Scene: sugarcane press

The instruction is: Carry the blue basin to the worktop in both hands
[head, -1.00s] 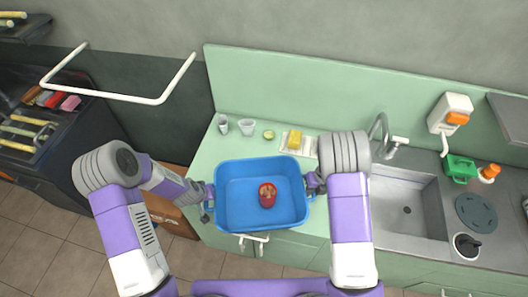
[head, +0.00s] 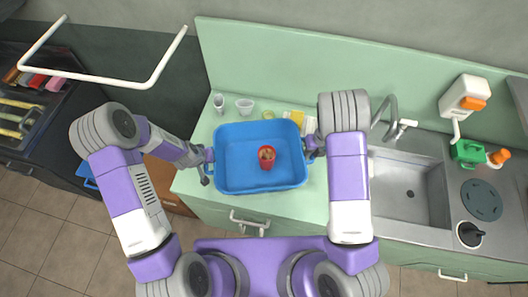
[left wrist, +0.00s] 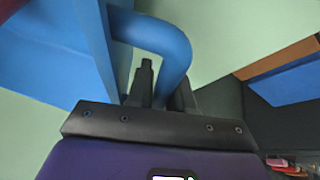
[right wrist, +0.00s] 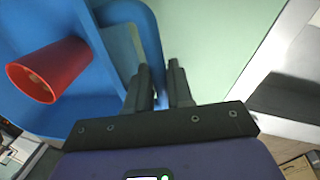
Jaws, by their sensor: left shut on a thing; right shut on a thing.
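The blue basin (head: 235,180) is held level between my two arms, over the pale green worktop (head: 205,135) in the head view. I cannot tell whether its base touches the worktop. A red cup (head: 267,158) with something brownish in it stands inside the basin; it also shows in the right wrist view (right wrist: 45,72). My left gripper (head: 208,165) is shut on the basin's left handle (left wrist: 165,45). My right gripper (head: 312,150) is shut on the right handle (right wrist: 150,45).
Behind the basin are a glass (head: 245,105), a small green round item (head: 268,115) and a yellow block (head: 297,116). A sink (head: 410,185) with a tap lies to the right. A white rail (head: 95,78) juts out at left.

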